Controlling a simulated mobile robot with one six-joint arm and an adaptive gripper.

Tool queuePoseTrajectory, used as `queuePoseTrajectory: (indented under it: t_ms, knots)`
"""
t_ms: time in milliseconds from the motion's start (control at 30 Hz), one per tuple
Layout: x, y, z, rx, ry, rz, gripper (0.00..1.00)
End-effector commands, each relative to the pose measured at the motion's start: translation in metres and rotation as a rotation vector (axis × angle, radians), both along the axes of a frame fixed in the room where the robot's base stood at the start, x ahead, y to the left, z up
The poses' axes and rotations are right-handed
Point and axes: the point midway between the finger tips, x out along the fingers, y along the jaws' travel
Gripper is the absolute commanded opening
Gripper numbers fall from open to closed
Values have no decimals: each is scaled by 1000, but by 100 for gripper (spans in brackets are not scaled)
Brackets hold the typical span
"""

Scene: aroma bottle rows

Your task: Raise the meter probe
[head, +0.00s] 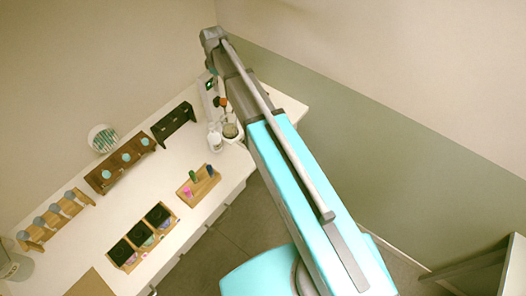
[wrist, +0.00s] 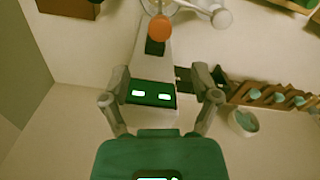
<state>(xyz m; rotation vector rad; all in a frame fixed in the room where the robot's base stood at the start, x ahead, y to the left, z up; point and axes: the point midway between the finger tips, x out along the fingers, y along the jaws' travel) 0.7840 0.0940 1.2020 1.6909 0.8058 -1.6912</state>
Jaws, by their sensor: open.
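The meter (head: 208,92) is a pale upright stand with a small green-lit display, at the far right end of the table. In the wrist view the meter (wrist: 153,60) shows a dark panel with two green readouts. The meter probe has an orange knob (wrist: 159,28), seen beyond the stand near the top of the wrist view. The orange probe top (head: 223,103) also shows in the head view, above a small vessel. My gripper (wrist: 161,72) is open and empty, its fingers on either side of the meter in the picture. In the head view my arm partly hides this area.
A vessel (head: 231,131) and a white container (head: 215,141) stand by the meter. A dark rack (head: 173,123), a brown bottle rack (head: 106,180), a small wooden tray (head: 206,190) and several dark-filled boxes (head: 162,218) occupy the table.

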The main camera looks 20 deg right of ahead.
Motion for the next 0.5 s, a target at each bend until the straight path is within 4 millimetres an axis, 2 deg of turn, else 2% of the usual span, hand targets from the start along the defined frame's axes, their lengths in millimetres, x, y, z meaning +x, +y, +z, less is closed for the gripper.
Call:
queuePoseTrajectory:
  t_ms: [500]
  knots:
    - [-48,-23,-36,0,0,-164,79]
